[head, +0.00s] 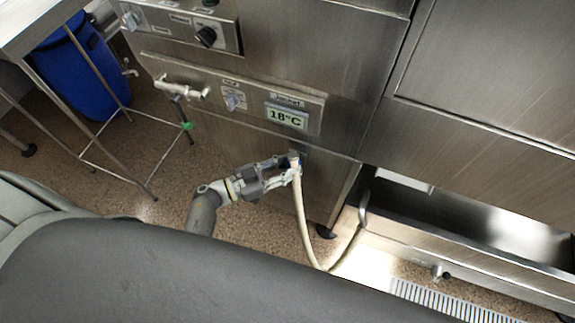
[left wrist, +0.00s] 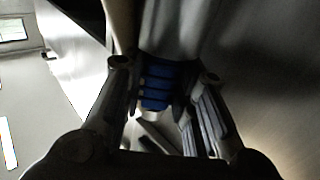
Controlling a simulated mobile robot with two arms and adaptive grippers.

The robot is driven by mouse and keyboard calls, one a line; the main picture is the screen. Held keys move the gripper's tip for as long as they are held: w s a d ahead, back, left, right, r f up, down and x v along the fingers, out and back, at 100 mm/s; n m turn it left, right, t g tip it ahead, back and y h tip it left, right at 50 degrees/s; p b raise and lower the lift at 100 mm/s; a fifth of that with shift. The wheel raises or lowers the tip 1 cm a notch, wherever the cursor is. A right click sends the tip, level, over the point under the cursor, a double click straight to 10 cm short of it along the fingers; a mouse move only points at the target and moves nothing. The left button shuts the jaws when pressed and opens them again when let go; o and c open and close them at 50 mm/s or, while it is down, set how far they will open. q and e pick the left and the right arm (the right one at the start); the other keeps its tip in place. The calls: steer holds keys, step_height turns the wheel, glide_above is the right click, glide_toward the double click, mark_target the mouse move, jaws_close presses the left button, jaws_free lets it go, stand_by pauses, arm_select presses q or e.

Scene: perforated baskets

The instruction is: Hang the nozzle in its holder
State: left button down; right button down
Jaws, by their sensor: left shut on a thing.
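The nozzle has a blue grip that shows as a small blue patch in the head view (head: 293,159) and as a ribbed blue block in the left wrist view (left wrist: 155,88). My left gripper (head: 286,172) is shut on it, close to the steel front below the temperature display. A cream hose (head: 303,220) hangs from the nozzle in a loop and rises to a grey pipe end at the right. A small grey piece (head: 302,153) at the panel, perhaps the holder, is partly hidden. I cannot tell whether the nozzle touches it. My right gripper is out of view.
The steel machine front carries a display reading 18°C (head: 286,116), knobs and a tap (head: 180,88). A steel basin (head: 470,220) lies at the right. A blue barrel (head: 80,75) stands under a steel table at the left. A floor grate (head: 460,303) is at lower right.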

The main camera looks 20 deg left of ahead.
arm_select(q)
steer(key=c, duration=1.1)
jaws_free()
steer(key=v, duration=1.2)
step_height(320, 180, down, 20)
steer(key=s+a+n+y, duration=0.2)
steer(key=a+n+y, duration=0.1)
steer(key=n+y, duration=0.65)
steer(key=s+d+f+g+y, duration=0.1)
steer(key=s+f+g, duration=0.2)
steer(key=s+f, duration=0.2)
steer(key=s+f+m+g+y, duration=0.1)
steer(key=s+f+g, duration=0.3)
steer(key=s, duration=0.8)
steer(key=s+d+f+m+g+y+p, duration=0.1)
steer(key=s+f+g+y, duration=0.1)
steer(key=s+f+g, duration=0.2)
steer(key=shift+s+d+f+m, duration=0.1)
steer(key=shift+s+f, duration=0.45)
steer(key=shift+s, duration=0.35)
steer(key=shift+s+d+f+m, duration=0.15)
steer(key=shift+s+f, duration=0.4)
steer(key=shift+s, duration=0.35)
steer(key=shift+s+d+f, duration=0.1)
steer(key=shift+s+f, duration=0.4)
steer(key=shift+s, duration=0.4)
